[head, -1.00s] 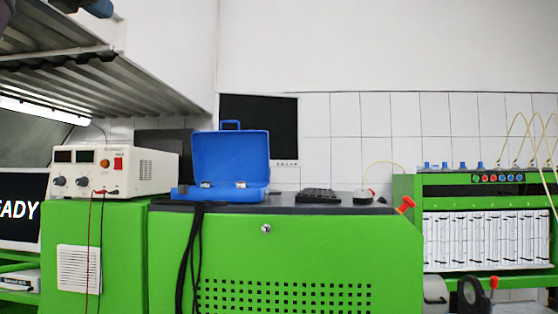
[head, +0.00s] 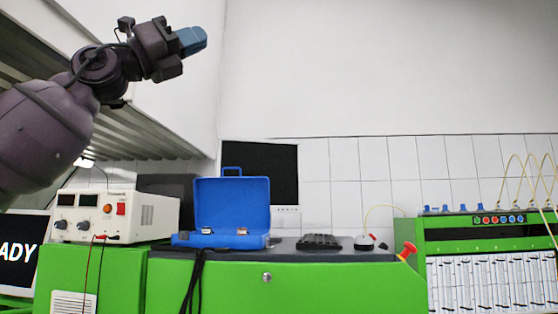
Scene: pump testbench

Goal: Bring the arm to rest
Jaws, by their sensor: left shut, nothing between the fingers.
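My left arm comes in from the left edge in the head view, raised high in front of the shelf and the wall. My left gripper (head: 192,40) is at its end, with blue fingertips pointing right. It is shut and empty, well above the bench and touching nothing. My right gripper is not in view.
A green bench (head: 330,290) carries an open blue case (head: 232,205), a keypad (head: 318,241) and a white power supply (head: 150,218) at its left. A metal shelf (head: 150,135) overhangs at upper left. A green test rack (head: 460,238) stands right. The upper right is clear.

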